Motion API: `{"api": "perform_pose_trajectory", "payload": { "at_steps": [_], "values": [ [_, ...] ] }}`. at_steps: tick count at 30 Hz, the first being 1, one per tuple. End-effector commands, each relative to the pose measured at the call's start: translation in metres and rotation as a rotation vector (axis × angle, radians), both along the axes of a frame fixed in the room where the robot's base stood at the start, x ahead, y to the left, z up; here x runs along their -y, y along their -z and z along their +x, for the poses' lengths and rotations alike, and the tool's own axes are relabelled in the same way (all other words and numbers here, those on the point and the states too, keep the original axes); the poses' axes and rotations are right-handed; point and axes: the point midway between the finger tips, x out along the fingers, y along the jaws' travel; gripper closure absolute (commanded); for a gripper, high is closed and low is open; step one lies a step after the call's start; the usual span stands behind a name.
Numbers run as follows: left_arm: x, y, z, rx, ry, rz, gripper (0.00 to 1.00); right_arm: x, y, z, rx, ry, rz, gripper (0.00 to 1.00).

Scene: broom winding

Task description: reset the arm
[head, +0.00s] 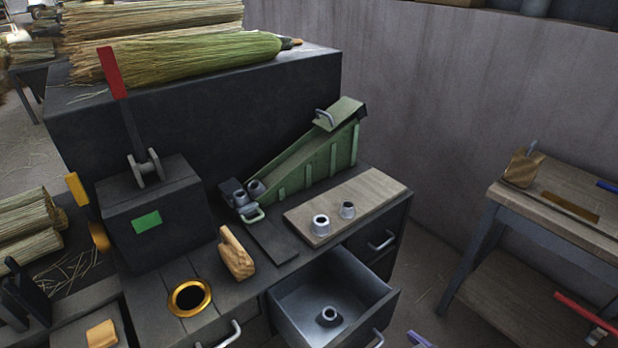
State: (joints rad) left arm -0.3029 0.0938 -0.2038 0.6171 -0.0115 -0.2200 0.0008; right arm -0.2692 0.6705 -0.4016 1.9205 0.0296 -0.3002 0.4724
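A lever with a red grip (112,72) stands up, leaning slightly left, from a grey pivot bracket (145,167) on a dark box (155,215). The box has a green label (146,222) on its front. I cannot tell from this picture whether the word "arm" means this lever. Neither of my grippers can be made out in the head view. A dark angular object (27,296) at the lower left edge is too unclear to name.
A green chute (300,165) holds grey sleeves at its lower end. Two sleeves stand on a wooden board (375,192). An open drawer (285,304) holds one sleeve and juts forward. A wooden block (236,254) stands near a gold ring (190,297). Brooms lie behind; a side table (560,222) is right.

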Motion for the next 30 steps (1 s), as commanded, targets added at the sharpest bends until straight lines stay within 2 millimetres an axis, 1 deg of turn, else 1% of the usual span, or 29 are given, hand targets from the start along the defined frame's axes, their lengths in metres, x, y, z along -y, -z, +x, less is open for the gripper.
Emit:
{"api": "perform_pose_trajectory", "payload": {
  "at_steps": [1,5,11,14,17,18,20,21,23,24,26,27,30],
  "values": [
    [0.000,0.000,0.000,0.000,0.000,0.000,0.00,0.001,0.002,0.000,-0.003,0.003,-0.002,0.00],
    [0.000,0.000,-0.001,-0.002,-0.001,0.000,0.00,0.012,0.024,-0.002,-0.041,0.039,-0.034,0.00],
    [-0.003,0.000,0.006,0.011,-0.001,0.004,0.00,0.030,0.061,-0.012,-0.114,0.092,-0.089,0.00],
    [-0.003,0.000,0.004,0.009,-0.001,0.005,0.00,0.041,0.086,-0.022,-0.169,0.125,-0.124,0.00],
    [-0.003,0.000,0.003,0.007,-0.001,0.004,0.00,0.053,0.119,-0.039,-0.246,0.161,-0.165,0.00],
    [-0.003,0.001,0.003,0.006,-0.001,0.005,0.00,0.058,0.133,-0.049,-0.285,0.176,-0.184,0.00],
    [-0.003,0.001,0.003,0.006,-0.001,0.005,0.00,0.064,0.157,-0.068,-0.351,0.196,-0.212,0.00],
    [-0.003,0.001,0.003,0.005,-0.001,0.005,0.00,0.066,0.173,-0.083,-0.401,0.208,-0.231,0.00],
    [-0.003,0.001,0.002,0.004,-0.001,0.004,0.00,0.069,0.198,-0.111,-0.486,0.221,-0.258,0.00],
    [-0.003,0.001,0.002,0.004,-0.001,0.004,0.00,0.068,0.214,-0.133,-0.550,0.226,-0.276,0.00],
    [-0.003,0.001,0.001,0.003,-0.001,0.004,0.00,0.064,0.237,-0.172,-0.653,0.225,-0.300,0.00],
    [-0.002,0.001,0.001,0.003,-0.001,0.003,0.00,0.059,0.250,-0.199,-0.725,0.220,-0.312,0.00],
    [-0.002,0.002,0.001,0.002,-0.001,0.003,0.00,0.044,0.270,-0.258,-0.874,0.194,-0.332,0.00]
  ]
}}
